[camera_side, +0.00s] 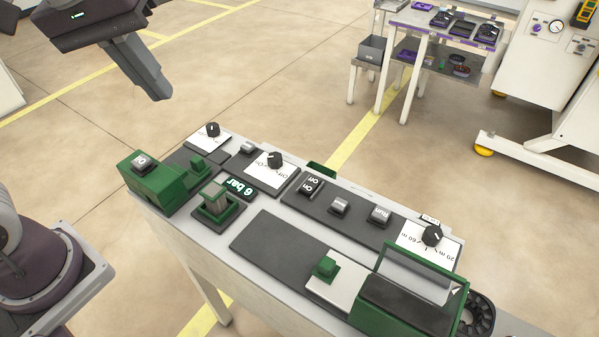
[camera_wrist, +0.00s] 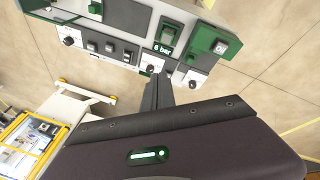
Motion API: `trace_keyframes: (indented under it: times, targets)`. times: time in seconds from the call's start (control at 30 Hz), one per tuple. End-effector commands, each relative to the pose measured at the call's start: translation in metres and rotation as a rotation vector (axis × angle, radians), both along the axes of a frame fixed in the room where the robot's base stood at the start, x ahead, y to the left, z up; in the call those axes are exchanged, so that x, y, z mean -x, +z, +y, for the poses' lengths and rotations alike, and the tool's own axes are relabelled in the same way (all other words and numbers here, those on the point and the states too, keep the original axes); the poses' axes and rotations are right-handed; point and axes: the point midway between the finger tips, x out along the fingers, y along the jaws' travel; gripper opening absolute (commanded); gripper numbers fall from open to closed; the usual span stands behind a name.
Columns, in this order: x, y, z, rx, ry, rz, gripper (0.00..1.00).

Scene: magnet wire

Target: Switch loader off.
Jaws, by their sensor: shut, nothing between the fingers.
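A control panel (camera_side: 218,241) on a bench carries the switches; I cannot make out a loader label. The rocker (camera_wrist: 127,56) and knob (camera_wrist: 150,68) also show in the wrist view. My gripper (camera_side: 157,97) is shut and empty, raised in the air beyond the panel's far left end, touching nothing. In the wrist view its fingers (camera_wrist: 163,78) point toward the panel, near the knob in the picture.
The panel also holds a "Run" button (camera_side: 379,214), a knob at the right (camera_side: 432,234), a "6 bar" display (camera_side: 240,187), a green box (camera_side: 152,182) and a transparent green-framed cover (camera_side: 415,275). A table (camera_side: 410,18) and white machine stand behind. Floor between is clear.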

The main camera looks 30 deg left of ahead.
Motion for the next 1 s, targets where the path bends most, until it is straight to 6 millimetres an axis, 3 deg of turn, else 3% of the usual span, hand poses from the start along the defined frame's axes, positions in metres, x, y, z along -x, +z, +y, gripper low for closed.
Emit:
trace_keyframes:
  times: [0.03, 0.2, 0.3, 0.4, 0.6, 0.87, 1.0]
  targets:
    - [-0.025, -0.002, -0.012, 0.034, 0.095, 0.053, 0.0]
    - [-0.1, -0.028, -0.061, 0.107, 0.505, 0.211, 0.0]
    - [-0.131, -0.055, -0.091, 0.112, 0.715, 0.271, 0.0]
    - [-0.149, -0.08, -0.114, 0.104, 0.87, 0.305, 0.0]
    - [-0.161, -0.102, -0.133, 0.093, 1.006, 0.323, 0.0]
    - [-0.161, -0.102, -0.133, 0.094, 1.012, 0.323, 0.0]
    - [-0.161, -0.112, -0.133, 0.093, 1.012, 0.323, 0.0]
